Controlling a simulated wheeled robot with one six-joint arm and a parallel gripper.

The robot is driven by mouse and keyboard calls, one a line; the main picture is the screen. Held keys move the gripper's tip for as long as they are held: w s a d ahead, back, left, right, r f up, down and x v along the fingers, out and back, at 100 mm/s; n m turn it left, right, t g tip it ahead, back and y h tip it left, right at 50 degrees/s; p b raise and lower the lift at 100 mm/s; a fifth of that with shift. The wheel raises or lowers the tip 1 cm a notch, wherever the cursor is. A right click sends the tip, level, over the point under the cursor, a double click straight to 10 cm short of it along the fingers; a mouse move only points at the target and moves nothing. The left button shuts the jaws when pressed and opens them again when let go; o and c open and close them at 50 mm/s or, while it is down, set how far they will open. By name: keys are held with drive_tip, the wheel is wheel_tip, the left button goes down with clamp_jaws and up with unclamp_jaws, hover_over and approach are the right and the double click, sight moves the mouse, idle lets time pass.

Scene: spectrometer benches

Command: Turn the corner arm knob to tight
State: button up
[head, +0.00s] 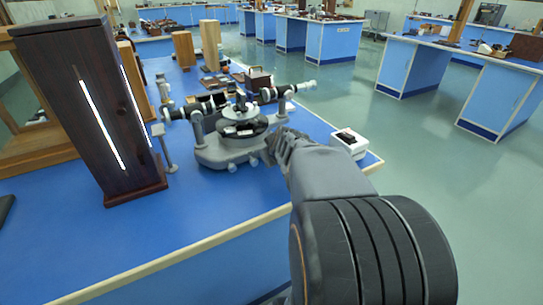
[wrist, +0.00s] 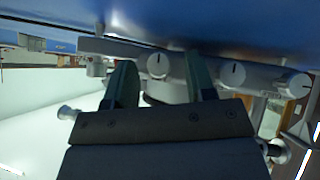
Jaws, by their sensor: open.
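The grey spectrometer (head: 222,155) stands on the blue bench in the head view, with arms, tubes and small knobs. My gripper (head: 277,146) is at its right front side, partly hidden by my own arm. In the wrist view my gripper (wrist: 160,75) is open, one finger on each side of a round pale knob (wrist: 157,66) with a dark mark line. I cannot tell whether the fingers touch it. A second marked knob (wrist: 233,74) is just right of the right finger, and another (wrist: 298,84) is farther right. Which one is the corner arm knob is unclear.
A tall dark wooden lamp housing (head: 85,110) with a bright slit stands left of the spectrometer. A white box (head: 348,146) with a black top sits near the bench's right corner. Wooden blocks (head: 184,48) stand behind. The front of the blue bench (head: 60,240) is mostly clear.

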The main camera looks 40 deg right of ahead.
drive_tip(key=shift+c, duration=0.5)
drive_tip(key=c, duration=0.8)
